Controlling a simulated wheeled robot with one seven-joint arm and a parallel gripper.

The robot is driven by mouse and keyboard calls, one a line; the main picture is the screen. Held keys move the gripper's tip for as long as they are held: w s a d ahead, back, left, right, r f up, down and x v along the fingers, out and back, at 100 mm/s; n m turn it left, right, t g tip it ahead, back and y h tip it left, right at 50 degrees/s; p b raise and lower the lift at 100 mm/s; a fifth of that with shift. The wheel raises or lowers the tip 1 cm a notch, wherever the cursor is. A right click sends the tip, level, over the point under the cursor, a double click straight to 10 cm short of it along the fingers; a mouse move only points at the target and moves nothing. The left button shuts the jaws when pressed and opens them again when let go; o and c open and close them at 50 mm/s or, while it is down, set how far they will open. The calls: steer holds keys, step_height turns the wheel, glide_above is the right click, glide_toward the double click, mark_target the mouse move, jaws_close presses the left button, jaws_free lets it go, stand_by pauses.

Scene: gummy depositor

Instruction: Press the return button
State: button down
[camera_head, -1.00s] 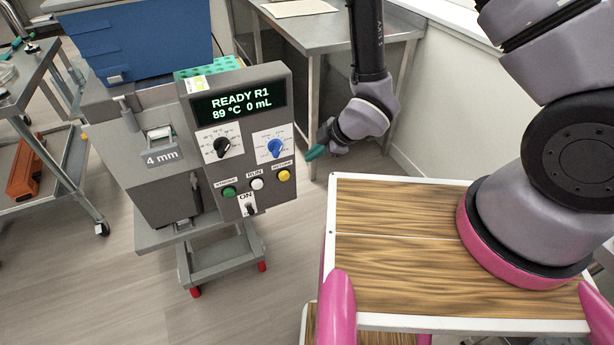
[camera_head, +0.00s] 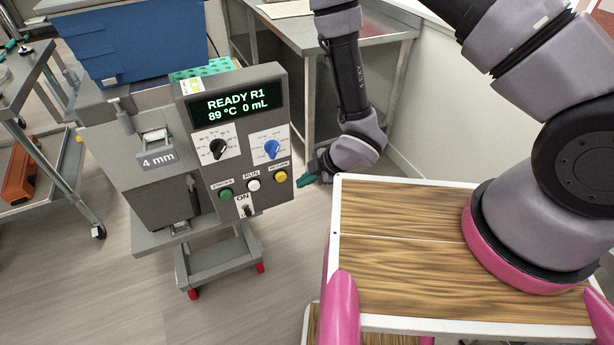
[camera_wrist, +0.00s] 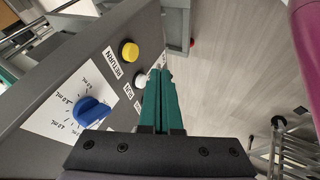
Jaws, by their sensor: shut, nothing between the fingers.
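The return button is a yellow round button (camera_head: 280,176) on the lower right of the grey control panel (camera_head: 200,160), under a RETURN label. In the wrist view the yellow button (camera_wrist: 130,51) shows up and left of my fingertips. My gripper (camera_head: 305,180) has teal fingers that are shut with nothing between them. In the head view its tips are just right of the panel's edge, about level with the yellow button.
A green button (camera_head: 226,194), the white RUN button (camera_head: 253,185) and an ON switch (camera_head: 246,209) are close by on the panel. A blue knob (camera_head: 272,149) sits above. The display (camera_head: 236,101) reads READY R1, 89 °C, 0 mL. A steel table (camera_head: 350,40) stands behind my arm.

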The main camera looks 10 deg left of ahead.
mark_target(281, 177)
steer(key=w+a+f, duration=0.4)
steer(key=a, duration=0.1)
steer(key=shift+w+a+f, duration=0.15)
steer(key=shift+w+f, duration=0.1)
steer(key=shift+w, duration=0.05)
steer(key=shift+w, duration=0.1)
